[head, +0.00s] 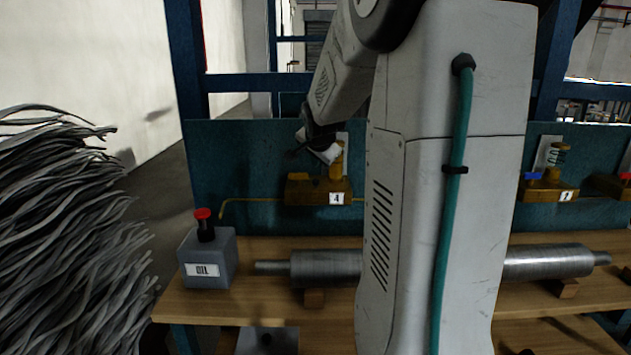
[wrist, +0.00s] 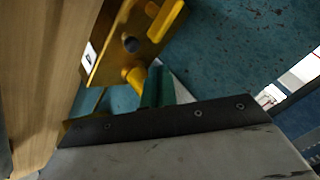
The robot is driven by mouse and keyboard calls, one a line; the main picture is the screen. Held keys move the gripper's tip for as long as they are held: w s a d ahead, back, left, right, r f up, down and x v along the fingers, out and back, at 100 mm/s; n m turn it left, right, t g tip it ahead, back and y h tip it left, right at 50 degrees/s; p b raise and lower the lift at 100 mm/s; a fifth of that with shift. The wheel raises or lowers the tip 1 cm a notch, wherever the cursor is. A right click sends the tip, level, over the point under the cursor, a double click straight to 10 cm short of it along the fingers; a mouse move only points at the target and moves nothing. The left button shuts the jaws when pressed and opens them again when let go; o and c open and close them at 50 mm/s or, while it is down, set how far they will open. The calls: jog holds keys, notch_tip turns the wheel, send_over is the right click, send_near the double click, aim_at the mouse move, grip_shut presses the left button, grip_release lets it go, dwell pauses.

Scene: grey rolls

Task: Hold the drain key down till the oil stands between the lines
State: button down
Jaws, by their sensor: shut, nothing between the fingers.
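A yellow-brown metal block (head: 318,190) with a white plate marked 4 is fixed to the blue-green panel, left of my arm. My gripper (head: 325,153) is shut, with nothing in it, just above or in front of this block in the head view. In the wrist view the block (wrist: 113,55) has a dark round hole and yellow stubs. A green part (wrist: 157,88) stands beside a stub, close to the dark edge of my gripper; I cannot tell whether they touch. It may be a key, but this is unclear. No oil level or lines can be made out.
An oil can (head: 207,258) with a red cap stands on the wooden bench (head: 230,305). Metal rolls (head: 325,265) lie along the bench, partly behind my arm. Another yellow unit (head: 548,190) with a blue part is at right. Grey strands (head: 70,230) fill the left.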

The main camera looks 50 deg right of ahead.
jog(key=shift+f, duration=1.25)
jog(key=shift+f, duration=0.1)
dwell(1.1)
jog(key=shift+f, duration=0.3)
jog(key=shift+f, duration=0.5)
dwell(0.9)
jog(key=shift+r, duration=0.95)
jog(key=shift+r, duration=2.5)
